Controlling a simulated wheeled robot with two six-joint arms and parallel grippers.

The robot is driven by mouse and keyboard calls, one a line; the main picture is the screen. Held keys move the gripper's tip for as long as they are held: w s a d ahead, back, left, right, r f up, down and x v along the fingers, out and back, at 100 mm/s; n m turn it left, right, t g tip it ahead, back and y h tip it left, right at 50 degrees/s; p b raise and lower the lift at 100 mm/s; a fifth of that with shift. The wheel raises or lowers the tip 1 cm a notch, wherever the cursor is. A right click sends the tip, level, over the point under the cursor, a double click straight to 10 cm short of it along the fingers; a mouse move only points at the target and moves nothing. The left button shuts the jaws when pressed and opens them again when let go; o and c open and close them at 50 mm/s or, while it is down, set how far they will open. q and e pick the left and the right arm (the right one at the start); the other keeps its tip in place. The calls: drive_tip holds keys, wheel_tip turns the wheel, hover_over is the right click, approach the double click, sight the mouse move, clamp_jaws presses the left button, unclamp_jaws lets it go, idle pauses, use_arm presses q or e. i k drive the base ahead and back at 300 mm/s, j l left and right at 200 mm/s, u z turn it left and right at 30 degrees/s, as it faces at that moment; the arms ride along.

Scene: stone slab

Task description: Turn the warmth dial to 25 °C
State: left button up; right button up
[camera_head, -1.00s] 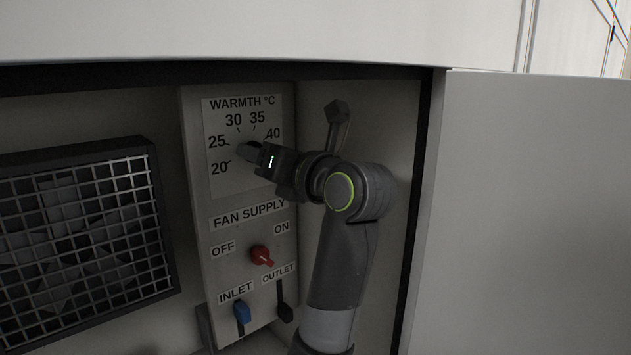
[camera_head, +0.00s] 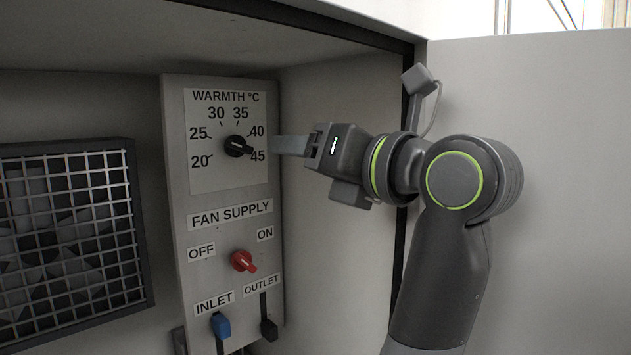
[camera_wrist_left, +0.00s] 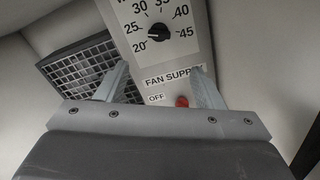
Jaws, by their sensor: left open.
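The black warmth dial (camera_head: 238,146) sits on the white scale of the grey control panel, marked 20 to 45. Its ridge lies roughly across the scale; I cannot tell which number its pointer marks. My left gripper (camera_head: 290,146) is to the right of the dial, apart from it, its fingers seen edge-on pointing left. The dial also shows at the top of the left wrist view (camera_wrist_left: 158,34), beyond the gripper (camera_wrist_left: 160,85), whose two fingers are spread with nothing between them. My right gripper is not in view.
Below the dial are a red fan supply knob (camera_head: 243,261), a blue inlet lever (camera_head: 221,326) and a dark outlet lever (camera_head: 268,329). A caged fan (camera_head: 70,230) is at the left. The recess wall and door panel (camera_head: 560,180) stand right of the panel.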

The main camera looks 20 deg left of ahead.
sight(235, 145)
drive_tip(key=k+l, duration=0.2)
drive_tip(key=k, duration=0.25)
drive_tip(key=k+l, duration=0.2)
drive_tip(key=k, duration=0.3)
drive_tip(key=k+l, duration=0.2)
drive_tip(key=k, duration=0.25)
